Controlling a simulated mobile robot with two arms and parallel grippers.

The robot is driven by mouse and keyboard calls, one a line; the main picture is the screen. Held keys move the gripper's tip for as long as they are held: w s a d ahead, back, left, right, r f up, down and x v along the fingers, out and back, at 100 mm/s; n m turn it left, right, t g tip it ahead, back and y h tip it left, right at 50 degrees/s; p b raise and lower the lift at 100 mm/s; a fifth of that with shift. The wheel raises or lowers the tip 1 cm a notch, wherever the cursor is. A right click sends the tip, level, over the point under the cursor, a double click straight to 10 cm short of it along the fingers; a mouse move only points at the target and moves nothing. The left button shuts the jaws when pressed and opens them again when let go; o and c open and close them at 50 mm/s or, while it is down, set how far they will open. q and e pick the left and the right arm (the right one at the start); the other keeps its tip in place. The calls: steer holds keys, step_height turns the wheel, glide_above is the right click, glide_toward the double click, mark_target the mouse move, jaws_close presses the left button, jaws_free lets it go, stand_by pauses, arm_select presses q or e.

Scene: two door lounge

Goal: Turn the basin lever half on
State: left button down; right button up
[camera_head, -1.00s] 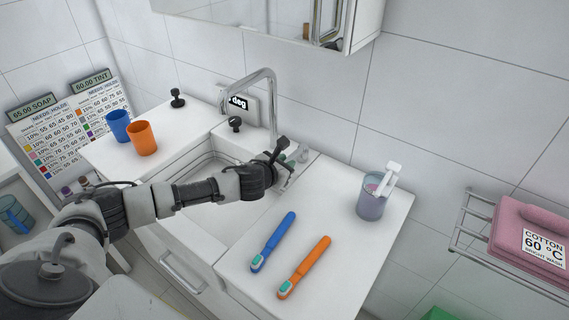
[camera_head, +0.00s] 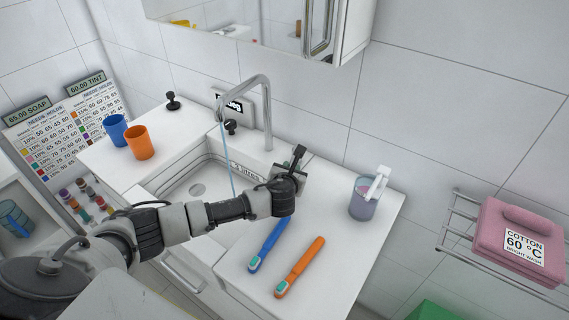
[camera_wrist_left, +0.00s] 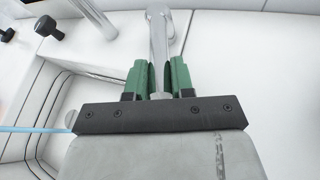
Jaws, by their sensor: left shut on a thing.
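The basin tap (camera_head: 264,105) is a tall chrome gooseneck at the back of the white basin (camera_head: 190,180). A thin blue stream of water (camera_head: 227,158) runs from its spout into the basin. The chrome basin lever (camera_wrist_left: 157,40) shows in the left wrist view between the green finger pads of my left gripper (camera_wrist_left: 158,78). My left gripper is shut on the lever. In the head view my left wrist (camera_head: 280,188) hides most of the lever and the gripper. My right gripper is not in view.
A blue toothbrush (camera_head: 268,245) and an orange toothbrush (camera_head: 300,266) lie on the counter near my wrist. A tumbler with a white item (camera_head: 362,198) stands to the right. Blue (camera_head: 115,130) and orange (camera_head: 138,143) cups stand at the left. A pink towel (camera_head: 518,240) sits on the wall rack.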

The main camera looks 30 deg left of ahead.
arm_select(q)
steer(key=shift+w+d+n+g+y+p, duration=0.15)
steer(key=shift+d+n+y+p, duration=0.15)
steer(key=shift+n+y, duration=0.2)
steer(key=shift+w+d+n+g+y+p, duration=0.1)
steer(key=shift+d+n+g+y+p, duration=0.05)
steer(key=shift+d+n+y, duration=0.3)
steer(key=c, duration=1)
jaws_free()
steer(key=v, duration=1)
steer(key=shift+s+d+r, duration=0.15)
steer(key=shift+s+d, duration=0.05)
steer(key=shift+s, duration=0.15)
